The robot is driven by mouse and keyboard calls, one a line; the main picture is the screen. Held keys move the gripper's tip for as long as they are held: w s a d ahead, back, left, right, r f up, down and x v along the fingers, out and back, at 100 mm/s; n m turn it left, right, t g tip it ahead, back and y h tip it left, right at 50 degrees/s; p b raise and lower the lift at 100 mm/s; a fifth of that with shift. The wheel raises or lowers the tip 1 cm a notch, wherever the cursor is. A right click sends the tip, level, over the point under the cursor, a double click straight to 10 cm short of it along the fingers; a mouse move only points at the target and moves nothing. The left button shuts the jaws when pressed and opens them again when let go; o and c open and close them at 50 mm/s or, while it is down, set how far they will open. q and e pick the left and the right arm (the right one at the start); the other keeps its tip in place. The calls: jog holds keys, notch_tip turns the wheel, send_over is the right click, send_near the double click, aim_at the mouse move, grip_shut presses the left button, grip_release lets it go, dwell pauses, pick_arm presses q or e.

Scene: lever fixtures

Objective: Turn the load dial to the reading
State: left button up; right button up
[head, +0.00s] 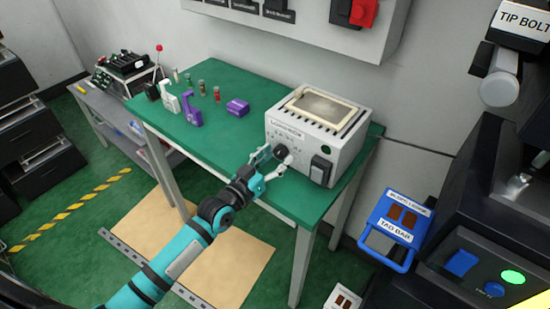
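A grey-white box unit (337,134) stands on the right part of the green table, with a label on its front that is too small to read surely. A dark round dial (281,151) with small marks around it sits on the front face. My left gripper (278,155) is at this dial, its fingertips apart, one on the left and one at the lower right of the knob. I cannot tell whether either finger touches it. The dial's pointer and reading are hidden or too small to make out. My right gripper is not in view.
The green table (235,148) also holds purple blocks (237,107) and small bottles towards the back left. A black switch (320,169) is right of the dial. A blue "TAG BAR" frame (398,228) and a dark machine (490,225) stand at right. A wall panel (310,22) hangs above.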

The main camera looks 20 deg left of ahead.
pick_arm(q)
jog(key=v, duration=1.2)
dwell(0.3)
jog(key=s+a+f+g+y, duration=0.2)
jog(key=s+f, duration=0.1)
jog(key=f, duration=0.8)
jog(key=s+a+f+n+g+y, duration=0.1)
jog(key=s+a+f+g, duration=0.15)
jog(key=f, duration=0.85)
jog(key=s+a+f+g+y, duration=0.2)
jog(key=s+f+g, duration=0.15)
jog(key=f, duration=0.85)
jog(key=s+d+f+g, duration=0.1)
jog(key=s+f+g, duration=0.1)
jog(key=s+f, duration=0.4)
jog(key=s+d+f+m+g, duration=0.1)
jog(key=s+f, duration=0.5)
jog(key=s, duration=0.8)
jog(key=s+d+f+g+y, duration=0.1)
jog(key=s+f+g, duration=0.4)
jog(key=s, duration=0.5)
notch_tip(320, 180, down, 2)
jog(key=shift+s+d, duration=0.15)
jog(key=shift+d, duration=0.5)
